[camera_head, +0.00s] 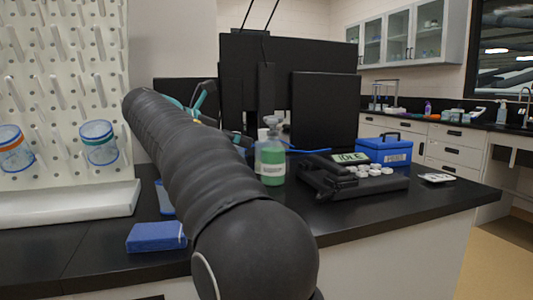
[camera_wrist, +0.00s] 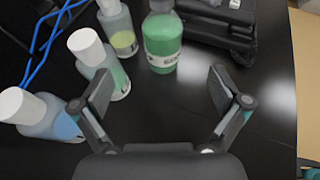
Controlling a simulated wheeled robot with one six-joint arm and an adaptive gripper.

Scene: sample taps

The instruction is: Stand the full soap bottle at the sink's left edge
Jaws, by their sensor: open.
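In the wrist view, my gripper (camera_wrist: 160,98) is open and empty, with its two fingers spread above the black counter. A bottle of green liquid (camera_wrist: 162,42) stands ahead of the fingers, apart from them. It has a pale label and also shows in the head view (camera_head: 272,165). Three white-capped bottles are on the left in the wrist view: one with a yellow-green patch (camera_wrist: 122,38), one pale with some green (camera_wrist: 105,68), and one bluish (camera_wrist: 45,115) near the left finger. Which bottle is fullest I cannot tell for certain. A sink tap (camera_head: 526,100) shows at the far right.
My arm covers the middle of the head view. A black device reading IDLE (camera_head: 348,158) with white round pieces and a blue box (camera_head: 390,149) stand right of the green bottle. Monitors (camera_head: 325,105) stand behind. A pegboard (camera_head: 60,90) is left. Blue cables cross the counter.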

